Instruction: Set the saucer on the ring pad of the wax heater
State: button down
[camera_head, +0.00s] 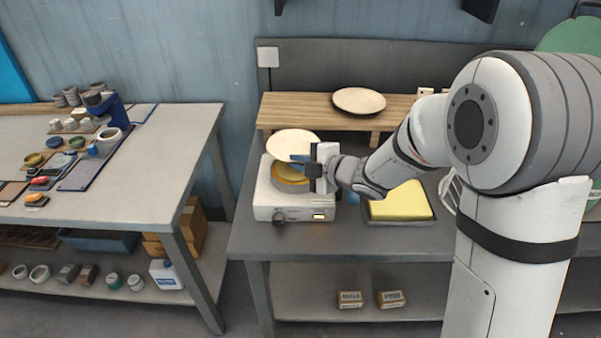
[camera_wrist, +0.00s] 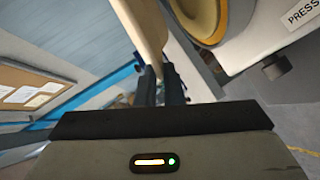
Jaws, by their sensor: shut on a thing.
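My gripper (camera_head: 300,163) is shut on the rim of a cream saucer (camera_head: 291,143). The saucer is held above the back of the wax heater (camera_head: 264,197), a white box with a dark knob, and looks tilted toward the head camera. The yellow ring pad (camera_head: 288,184) on the heater shows below the saucer; its back part is hidden. In the wrist view, the saucer (camera_wrist: 145,28) appears nearly edge-on between the fingers (camera_wrist: 160,88). The ring pad (camera_wrist: 208,22) and the white heater (camera_wrist: 265,42) are to its right, apart from the saucer.
A second cream plate (camera_head: 359,100) lies on the wooden shelf (camera_head: 300,108) behind the heater. A yellow sponge pad (camera_head: 400,202) on a dark tray is right of the heater. A side table (camera_head: 165,165) with cups and small pots stands at the left. The bench front is clear.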

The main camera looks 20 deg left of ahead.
jog(key=shift+s+f, duration=0.1)
jog(key=shift+f, duration=1.9)
jog(key=shift+f, duration=0.1)
jog(key=c, duration=1.6)
grip_release()
jog(key=shift+o, duration=0.2)
jog(key=shift+d+r, duration=0.1)
jog(key=shift+r, duration=0.1)
jog(key=v, duration=1.2)
jog(key=shift+b, duration=0.4)
